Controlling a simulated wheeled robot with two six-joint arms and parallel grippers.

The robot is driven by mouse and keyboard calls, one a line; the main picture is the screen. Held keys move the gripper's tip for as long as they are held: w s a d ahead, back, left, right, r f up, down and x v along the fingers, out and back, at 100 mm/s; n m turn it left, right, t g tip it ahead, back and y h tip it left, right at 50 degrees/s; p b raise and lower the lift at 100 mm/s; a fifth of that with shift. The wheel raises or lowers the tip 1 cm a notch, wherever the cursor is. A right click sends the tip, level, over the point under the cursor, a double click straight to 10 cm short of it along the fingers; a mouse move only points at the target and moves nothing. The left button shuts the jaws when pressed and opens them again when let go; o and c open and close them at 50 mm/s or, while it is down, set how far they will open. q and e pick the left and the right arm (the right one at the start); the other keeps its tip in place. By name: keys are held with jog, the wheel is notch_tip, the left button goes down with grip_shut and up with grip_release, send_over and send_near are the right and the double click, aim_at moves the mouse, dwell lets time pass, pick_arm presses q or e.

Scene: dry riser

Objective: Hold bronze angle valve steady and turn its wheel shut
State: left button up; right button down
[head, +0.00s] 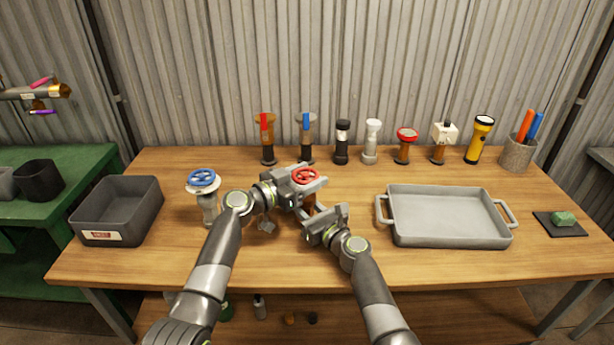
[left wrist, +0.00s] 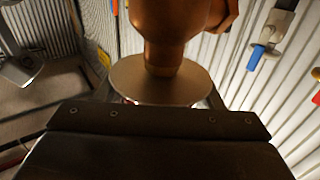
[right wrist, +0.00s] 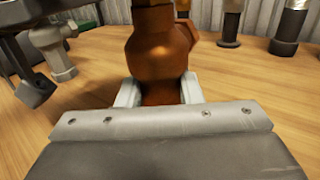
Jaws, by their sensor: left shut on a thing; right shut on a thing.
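The bronze angle valve with its red wheel (head: 306,175) stands near the middle of the bench; both grippers hide most of its body in the head view. Its bronze body (right wrist: 155,50) shows upright in the right wrist view, between the pale fingers of my right gripper (right wrist: 160,92), which is shut on it low down. My left gripper (head: 302,185) is shut at the wheel, above my right gripper (head: 317,213). In the left wrist view the bronze body (left wrist: 172,50) and a pale disc (left wrist: 160,80) show beyond the gripper; the finger contact is hidden.
A grey valve with a blue wheel (head: 203,178) stands close to my left forearm. A dark bin (head: 118,222) is at left, a grey tray (head: 398,232) at right. Several fittings and a yellow torch (head: 478,140) line the back.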

aim_at(307, 174)
pick_arm(q)
jog(key=shift+f+m+g+h, duration=0.1)
jog(key=shift+m+g+h, duration=0.65)
jog(key=shift+m+g, duration=0.5)
jog(key=shift+f+m+g+h, duration=0.1)
jog(key=shift+m+g+h, duration=0.7)
jog(key=shift+g, duration=0.85)
jog(key=shift+s+r, duration=0.1)
jog(key=o, duration=1)
jog(key=shift+r, duration=0.1)
notch_tip(307, 174, up, 10)
jog(key=shift+f, duration=0.1)
